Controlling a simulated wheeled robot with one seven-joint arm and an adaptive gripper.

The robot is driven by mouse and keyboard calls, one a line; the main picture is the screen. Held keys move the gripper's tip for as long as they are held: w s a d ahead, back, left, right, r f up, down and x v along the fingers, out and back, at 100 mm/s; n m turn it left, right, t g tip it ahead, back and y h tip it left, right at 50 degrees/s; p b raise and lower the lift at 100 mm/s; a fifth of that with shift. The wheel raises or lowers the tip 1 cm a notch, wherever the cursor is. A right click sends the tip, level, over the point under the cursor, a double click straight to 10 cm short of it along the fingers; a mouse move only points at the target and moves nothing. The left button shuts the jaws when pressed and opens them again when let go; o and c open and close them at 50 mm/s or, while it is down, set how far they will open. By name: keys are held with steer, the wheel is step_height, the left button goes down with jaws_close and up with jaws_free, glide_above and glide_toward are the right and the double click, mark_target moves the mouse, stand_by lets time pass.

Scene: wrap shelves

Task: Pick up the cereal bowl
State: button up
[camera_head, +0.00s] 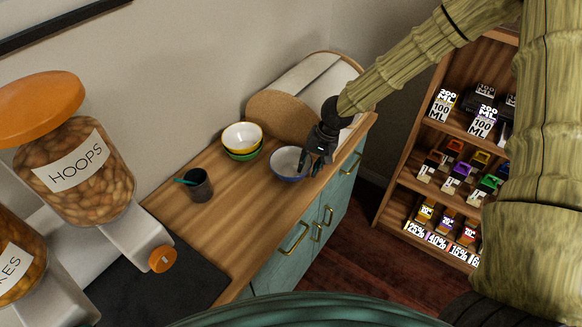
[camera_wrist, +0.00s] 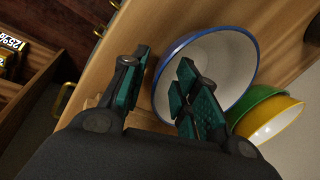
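A white bowl with a blue rim (camera_head: 284,162) stands on the wooden counter near its front edge; in the wrist view the bowl (camera_wrist: 228,62) fills the upper middle. My gripper (camera_head: 316,160) is at the bowl's right side in the head view. In the wrist view my gripper (camera_wrist: 164,68) is open, with one finger outside the rim and the other over the bowl's inside. I cannot tell whether either finger touches the wall. A yellow bowl (camera_head: 242,135) sits in a green bowl (camera_head: 243,155) beside it. The task's cereal bowl bears no label.
A dark cup (camera_head: 198,186) with a teal utensil stands left on the counter (camera_head: 222,214). A round cork-coloured board (camera_head: 282,114) is behind the bowls. Cereal dispensers (camera_head: 85,170) are at the near left. A shelf of small boxes (camera_head: 411,186) stands right, across the floor.

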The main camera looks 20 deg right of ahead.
jaws_close()
stand_by(0.3)
